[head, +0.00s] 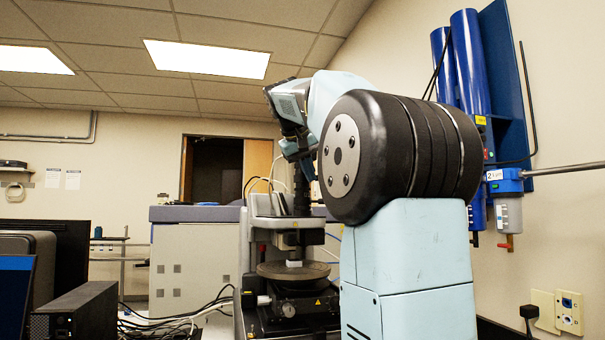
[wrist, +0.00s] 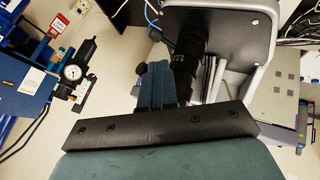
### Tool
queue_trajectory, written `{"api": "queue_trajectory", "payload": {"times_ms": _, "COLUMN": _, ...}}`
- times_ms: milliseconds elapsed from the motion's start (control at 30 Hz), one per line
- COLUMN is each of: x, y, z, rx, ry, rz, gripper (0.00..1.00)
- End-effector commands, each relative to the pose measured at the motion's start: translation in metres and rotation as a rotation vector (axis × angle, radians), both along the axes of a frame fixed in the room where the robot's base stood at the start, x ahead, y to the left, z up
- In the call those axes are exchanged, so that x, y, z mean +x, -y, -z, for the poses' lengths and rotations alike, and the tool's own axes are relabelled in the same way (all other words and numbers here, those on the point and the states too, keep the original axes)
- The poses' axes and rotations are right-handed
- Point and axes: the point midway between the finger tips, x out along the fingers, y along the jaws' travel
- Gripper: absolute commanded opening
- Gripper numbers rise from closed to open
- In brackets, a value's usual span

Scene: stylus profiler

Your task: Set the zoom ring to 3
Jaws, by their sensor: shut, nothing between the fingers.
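The stylus profiler (head: 262,232) stands in the middle of the head view, with a dark upright optics tube (head: 301,200) above its round stage (head: 293,270). In the wrist view the black lens barrel (wrist: 187,50) carries a ribbed ring with small white marks (wrist: 181,60); the numbers are too small to read. My gripper (wrist: 155,70) is shut and empty, its blue-green fingers just left of the barrel in the picture. I cannot tell whether they touch it. In the head view my gripper (head: 303,163) is at the tube's upper end, partly hidden by my arm.
The grey profiler housing (wrist: 238,45) stands close to the right of the barrel in the wrist view. A pressure gauge (wrist: 72,72) and blue wall unit are at left. Blue cylinders (head: 470,65) hang on the right wall. Cables (head: 190,318) and a black box (head: 78,312) lie at lower left.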

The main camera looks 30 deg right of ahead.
Motion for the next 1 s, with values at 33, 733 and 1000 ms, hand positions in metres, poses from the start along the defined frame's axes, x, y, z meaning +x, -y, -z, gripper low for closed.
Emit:
{"api": "queue_trajectory", "payload": {"times_ms": 33, "x": -0.001, "y": 0.004, "z": -0.001, "rx": -0.001, "ry": 0.0, "rz": 0.001, "gripper": 0.0}}
{"api": "queue_trajectory", "payload": {"times_ms": 733, "x": 0.005, "y": -0.007, "z": -0.001, "rx": -0.001, "ry": 0.0, "rz": -0.001, "gripper": 0.0}}
{"api": "queue_trajectory", "payload": {"times_ms": 1000, "x": 0.006, "y": -0.014, "z": 0.0, "rx": -0.001, "ry": 0.0, "rz": -0.002, "gripper": 0.0}}
